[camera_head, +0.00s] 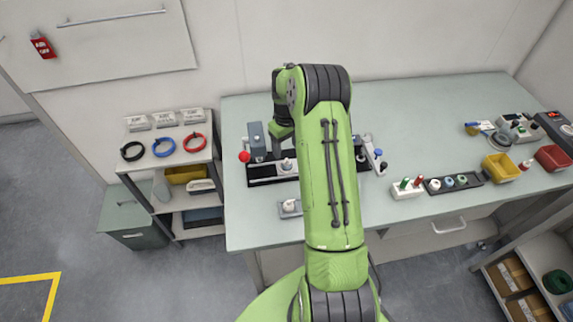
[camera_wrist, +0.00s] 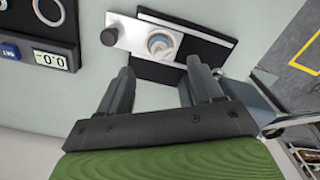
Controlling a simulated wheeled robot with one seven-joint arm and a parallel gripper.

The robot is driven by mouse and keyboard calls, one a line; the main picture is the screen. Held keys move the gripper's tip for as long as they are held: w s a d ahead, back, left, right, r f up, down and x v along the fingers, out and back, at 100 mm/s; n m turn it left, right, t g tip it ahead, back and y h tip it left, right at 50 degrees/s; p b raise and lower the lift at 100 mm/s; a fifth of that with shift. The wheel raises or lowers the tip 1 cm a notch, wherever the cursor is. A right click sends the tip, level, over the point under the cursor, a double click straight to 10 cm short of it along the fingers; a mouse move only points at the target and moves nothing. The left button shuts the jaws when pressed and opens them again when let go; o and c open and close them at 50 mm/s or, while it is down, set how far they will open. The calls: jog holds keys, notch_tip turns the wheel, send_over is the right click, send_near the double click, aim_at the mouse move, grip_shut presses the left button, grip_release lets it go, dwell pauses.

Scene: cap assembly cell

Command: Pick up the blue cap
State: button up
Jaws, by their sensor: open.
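A small blue cap (camera_head: 449,182) sits in the middle of a dark tray (camera_head: 474,181) on the right part of the bench, in the head view. A pale cap (camera_head: 435,185) and a green cap (camera_head: 462,180) stand on either side of it. The blue cap is not in the wrist view. My gripper (camera_wrist: 160,68) is open and empty in the wrist view, with a silver plate bearing a round piece (camera_wrist: 160,45) beyond its fingertips. In the head view my gripper is over the left part of the bench, well left of the blue cap, and is partly hidden by my arm.
A white block (camera_head: 407,190) with green and red pieces stands left of the dark tray. Yellow (camera_head: 502,167) and red (camera_head: 553,158) bins stand to its right. A red-knobbed fixture (camera_head: 256,142) is at the bench's left. A digital display (camera_wrist: 50,59) shows in the wrist view.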

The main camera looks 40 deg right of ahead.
aim_at(287, 159)
notch_tip(287, 159, down, 8)
jog(key=shift+d+r+p, duration=0.1)
jog(key=shift+r+p, duration=0.15)
jog(key=shift+p, duration=0.05)
jog(key=c, duration=0.8)
